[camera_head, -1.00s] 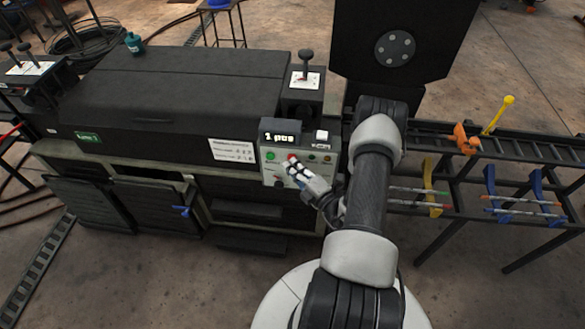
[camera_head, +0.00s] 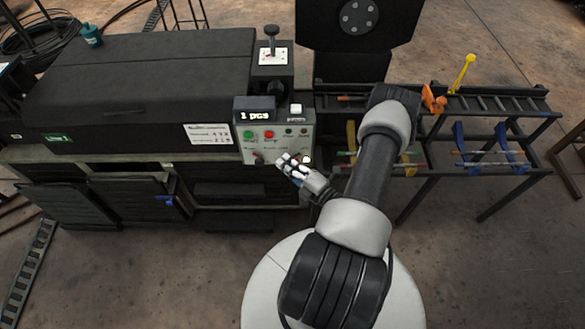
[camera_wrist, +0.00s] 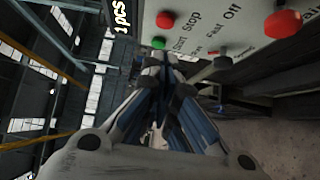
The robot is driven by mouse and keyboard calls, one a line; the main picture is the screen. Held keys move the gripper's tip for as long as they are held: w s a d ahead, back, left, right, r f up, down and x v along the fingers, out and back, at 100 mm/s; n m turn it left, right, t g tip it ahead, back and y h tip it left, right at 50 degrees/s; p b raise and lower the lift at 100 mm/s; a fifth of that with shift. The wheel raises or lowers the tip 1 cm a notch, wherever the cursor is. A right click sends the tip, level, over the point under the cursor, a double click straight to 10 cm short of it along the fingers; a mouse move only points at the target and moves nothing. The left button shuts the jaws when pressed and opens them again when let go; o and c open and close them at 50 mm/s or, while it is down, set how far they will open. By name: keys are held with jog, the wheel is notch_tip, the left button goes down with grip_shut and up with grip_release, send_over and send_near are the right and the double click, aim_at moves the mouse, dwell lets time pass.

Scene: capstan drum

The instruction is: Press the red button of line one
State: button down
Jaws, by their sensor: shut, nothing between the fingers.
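The control panel (camera_head: 276,146) of the machine marked LINE 1 (camera_head: 58,138) stands left of my arm. Its red button (camera_head: 269,134) is beside a green button (camera_head: 248,135) under the "1 pcs" display (camera_head: 255,116). My gripper (camera_head: 283,159) is shut and empty, below the red button in the head view and covering the lower panel. In the wrist view the red button (camera_wrist: 165,20) and green button (camera_wrist: 158,43) show beyond the shut fingertips (camera_wrist: 160,65). The fingertips look apart from the red button; contact with the panel cannot be told.
A dark knob (camera_wrist: 222,62) and a second, larger red button (camera_wrist: 283,24) are on the same panel in the wrist view. A lever (camera_head: 271,40) stands above the display. A rack (camera_head: 480,105) with orange, yellow and blue parts is at right. Open floor lies in front.

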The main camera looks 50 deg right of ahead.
jog(key=shift+s+a, duration=0.2)
jog(key=shift+s, duration=0.6)
jog(key=shift+s+a, duration=0.15)
jog(key=shift+s, duration=0.65)
